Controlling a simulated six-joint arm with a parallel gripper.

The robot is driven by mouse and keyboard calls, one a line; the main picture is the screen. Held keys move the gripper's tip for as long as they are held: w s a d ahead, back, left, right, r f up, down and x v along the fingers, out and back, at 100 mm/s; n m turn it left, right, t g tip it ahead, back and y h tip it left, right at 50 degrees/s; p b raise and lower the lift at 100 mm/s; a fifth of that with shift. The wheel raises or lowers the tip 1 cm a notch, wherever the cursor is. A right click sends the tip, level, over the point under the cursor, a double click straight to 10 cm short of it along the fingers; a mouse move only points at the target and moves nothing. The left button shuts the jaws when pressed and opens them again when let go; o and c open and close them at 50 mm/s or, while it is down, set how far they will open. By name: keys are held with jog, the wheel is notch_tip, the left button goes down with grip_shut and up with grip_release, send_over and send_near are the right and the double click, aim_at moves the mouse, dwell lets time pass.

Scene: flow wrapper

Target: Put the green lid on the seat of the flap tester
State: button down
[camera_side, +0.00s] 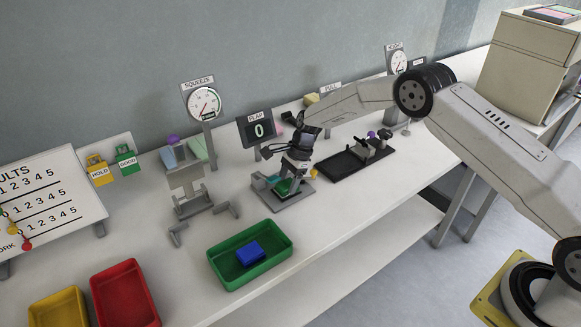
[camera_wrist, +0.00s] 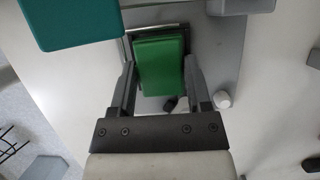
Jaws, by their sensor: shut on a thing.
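The green lid (camera_wrist: 161,66) is between the two fingers of my gripper (camera_wrist: 158,72) in the wrist view, and the fingers are shut on it. In the side view, my gripper (camera_side: 291,174) points down at the flap tester, and the lid (camera_side: 284,187) shows as a small green patch below it. The flap tester has a grey base plate (camera_side: 291,199) and a display reading 0 (camera_side: 258,130) behind it. The lid is low over the plate; I cannot tell whether it touches the seat, which is mostly hidden.
A teal block (camera_wrist: 75,22) is at the upper left of the wrist view. A green tray (camera_side: 225,275) with a blue box (camera_side: 250,253) stands in front. The squeeze stand (camera_side: 187,187) is left, and a black fixture (camera_side: 345,166) is right.

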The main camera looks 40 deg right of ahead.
jog(key=shift+f, duration=0.2)
grip_release()
jog(key=shift+r, duration=0.1)
jog(key=v, duration=1.2)
jog(key=shift+d, duration=0.1)
dwell(0.4)
jog(key=shift+s+r, duration=0.1)
